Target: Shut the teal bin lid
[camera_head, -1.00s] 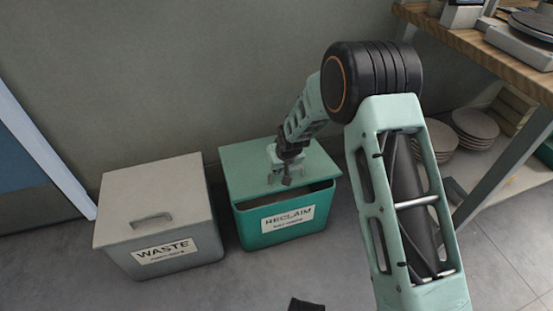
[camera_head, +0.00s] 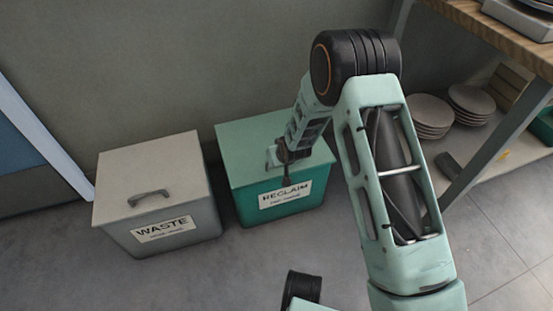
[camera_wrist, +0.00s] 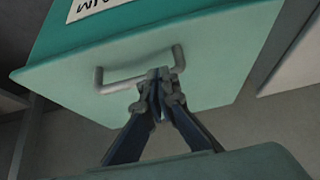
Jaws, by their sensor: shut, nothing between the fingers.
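The teal bin (camera_head: 246,208) labelled RECLAIM stands on the floor against the wall. Its lid (camera_head: 245,145) lies flat on the rim, and no gap shows along the front. My gripper (camera_head: 286,158) is over the lid's front part. In the wrist view the lid (camera_wrist: 210,90) appears with a grey bar handle (camera_wrist: 112,88). My gripper (camera_wrist: 158,82) is shut with its fingertips together at the handle, seeming to overlap its middle. Whether the fingertips touch the lid or handle cannot be told.
A grey WASTE bin (camera_head: 160,200) with its lid down stands just left of the teal bin. A shelf at the right holds stacked plates (camera_head: 428,115) under a wooden top (camera_head: 490,35). The floor in front of the bins is mostly clear.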

